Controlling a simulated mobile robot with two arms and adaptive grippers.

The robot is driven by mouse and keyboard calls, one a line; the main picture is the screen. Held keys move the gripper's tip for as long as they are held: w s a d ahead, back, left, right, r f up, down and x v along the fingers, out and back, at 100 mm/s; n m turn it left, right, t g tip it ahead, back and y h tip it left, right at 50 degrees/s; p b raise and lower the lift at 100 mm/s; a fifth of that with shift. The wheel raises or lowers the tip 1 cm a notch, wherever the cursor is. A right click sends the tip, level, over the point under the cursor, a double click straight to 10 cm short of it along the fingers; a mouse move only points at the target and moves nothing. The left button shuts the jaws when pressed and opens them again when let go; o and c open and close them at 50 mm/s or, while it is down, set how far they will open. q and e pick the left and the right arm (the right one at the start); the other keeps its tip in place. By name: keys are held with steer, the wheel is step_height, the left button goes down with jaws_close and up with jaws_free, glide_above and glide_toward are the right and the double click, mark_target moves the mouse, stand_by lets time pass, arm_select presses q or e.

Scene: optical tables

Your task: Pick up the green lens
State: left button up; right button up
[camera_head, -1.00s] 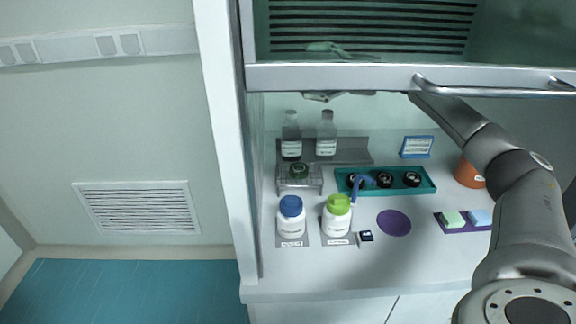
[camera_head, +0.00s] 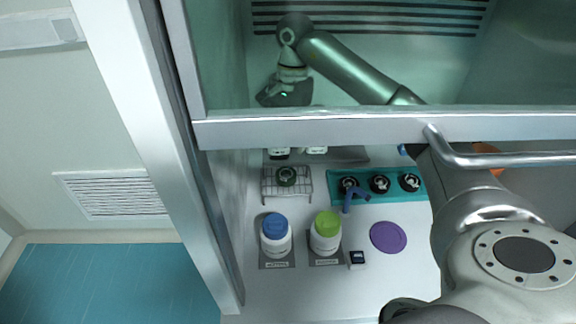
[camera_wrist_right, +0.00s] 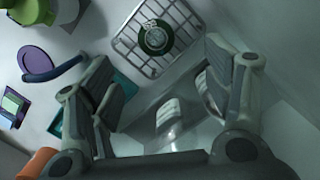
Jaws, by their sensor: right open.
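The green lens (camera_head: 286,176) is a small dark green disc in a round mount on a wire rack (camera_head: 265,186), left on the bench. In the right wrist view the lens (camera_wrist_right: 155,39) lies on the rack (camera_wrist_right: 124,42), beyond my fingertips. My right gripper (camera_head: 284,94) hangs behind the glass sash, above and behind the rack. In the wrist view the right gripper (camera_wrist_right: 160,72) is open with nothing between its fingers. It is apart from the lens. My left gripper is not in view.
A blue-capped bottle (camera_head: 276,238) and a green-capped bottle (camera_head: 325,236) stand in front of the rack. A teal tray (camera_head: 415,196) with black round parts lies to the right, near a purple disc (camera_head: 388,237). The sash bar (camera_head: 330,131) crosses above the bench.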

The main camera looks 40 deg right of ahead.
steer(key=p, duration=0.1)
glide_above(286, 173)
steer(key=f, duration=0.5)
steer(key=shift+w+d, duration=0.15)
steer(key=shift+w, duration=0.05)
steer(key=f, duration=0.1)
steer(key=f+p, duration=0.1)
steer(key=f, duration=0.1)
steer(key=f+p, duration=0.1)
steer(key=shift+s+f, duration=0.2)
steer(key=shift+s, duration=0.1)
steer(key=shift+f, duration=0.6)
steer(key=c, duration=1.2)
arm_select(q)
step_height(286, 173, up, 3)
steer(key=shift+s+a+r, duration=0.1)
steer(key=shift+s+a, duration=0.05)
arm_select(e)
steer(key=shift+r, duration=0.15)
